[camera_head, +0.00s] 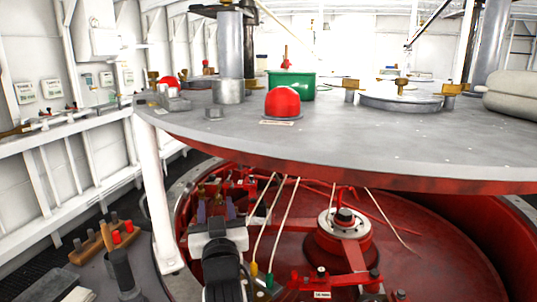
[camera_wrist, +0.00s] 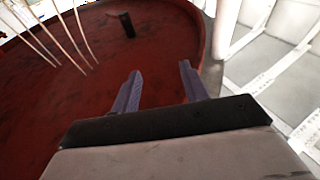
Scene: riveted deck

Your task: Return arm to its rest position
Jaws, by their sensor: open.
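My gripper (camera_head: 215,209) is in the lower middle of the head view, below the level of the grey round deck top, in front of the red round base. Its two purple-grey fingers point up and away from the camera. In the wrist view the fingers of my gripper (camera_wrist: 159,82) are spread apart, with nothing between them. Behind them is a dark red surface (camera_wrist: 90,75). My dark forearm reaches up from the bottom edge of the head view.
The grey deck top (camera_head: 330,140) overhangs the red base (camera_head: 420,265). It carries a red dome (camera_head: 283,101) and a green pot (camera_head: 291,84). Pale cables (camera_head: 283,225) hang just right of my gripper. A white post (camera_head: 153,195) stands left. A tool tray (camera_head: 105,242) lies lower left.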

